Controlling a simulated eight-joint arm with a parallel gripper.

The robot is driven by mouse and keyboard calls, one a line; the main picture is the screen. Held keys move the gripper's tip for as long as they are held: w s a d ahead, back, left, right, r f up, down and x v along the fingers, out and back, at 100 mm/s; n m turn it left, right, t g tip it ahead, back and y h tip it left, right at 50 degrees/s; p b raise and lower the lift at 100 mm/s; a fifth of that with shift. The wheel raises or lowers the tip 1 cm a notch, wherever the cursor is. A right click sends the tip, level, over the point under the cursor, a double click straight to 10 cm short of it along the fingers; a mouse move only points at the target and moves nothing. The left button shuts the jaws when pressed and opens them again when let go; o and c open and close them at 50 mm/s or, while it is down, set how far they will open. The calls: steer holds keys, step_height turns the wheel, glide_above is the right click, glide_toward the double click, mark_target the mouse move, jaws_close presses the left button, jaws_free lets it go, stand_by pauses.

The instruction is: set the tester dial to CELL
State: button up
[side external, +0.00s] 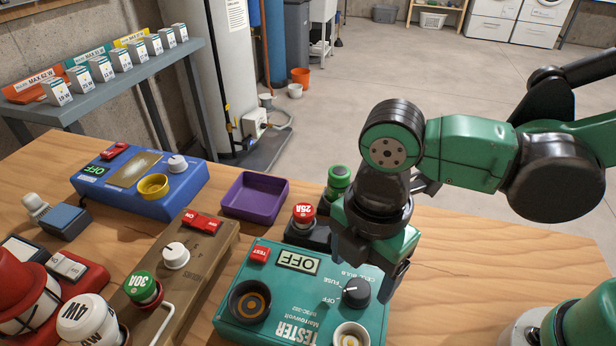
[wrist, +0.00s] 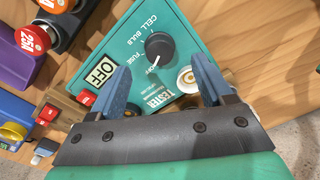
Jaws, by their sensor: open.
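The green tester (side external: 330,325) lies on the wooden table with a black dial (side external: 357,292) near its right side. The dial also shows in the wrist view (wrist: 159,47), its white pointer line toward the OFF label. CELL, BULB and FUSE labels are printed around the dial. The tester's display (side external: 298,262) reads OFF, as it does in the wrist view (wrist: 101,71). My gripper (side external: 372,272) is open and empty above the tester, close to the dial. In the wrist view its two blue fingers (wrist: 163,70) are apart, with the dial ahead between them.
A red TEST button (side external: 260,254) and round sockets are on the tester. Behind it are a holder with a red 25A fuse (side external: 304,214) and a purple tray (side external: 254,196). A brown switch box (side external: 190,262) stands left. Bare table lies to the right.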

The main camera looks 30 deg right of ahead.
mark_target(358, 288)
steer(key=shift+f, duration=1.95)
jaws_close()
